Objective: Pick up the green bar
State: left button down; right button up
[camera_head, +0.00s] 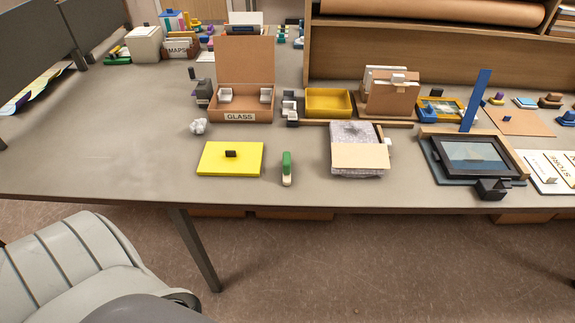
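A small upright-looking piece (287,168), green on its upper part and cream at its lower end, is near the front edge of the table. It lies between a yellow panel with a dark knob (230,158) and a grey wrapped bundle with a tan flap (358,152). Another green bar-like item (118,61) lies at the far left back, beside a pale box. I cannot tell which of the two is called the green bar. Neither of my grippers is in view.
The grey table (90,150) is clear on its left half. An open box labelled GLASS (240,117), a yellow tray (328,102) and a dark-framed picture (472,157) stand behind and to the right. A grey chair (70,265) is at the lower left.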

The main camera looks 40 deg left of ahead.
aim_at(286, 155)
jog(key=i+l+u, duration=0.1)
jog(key=u, duration=0.3)
jog(key=l+u, duration=0.1)
jog(key=u, duration=0.25)
jog(key=i+l+u, duration=0.1)
jog(key=u, duration=0.3)
jog(key=l+u, duration=0.2)
jog(key=u, duration=0.2)
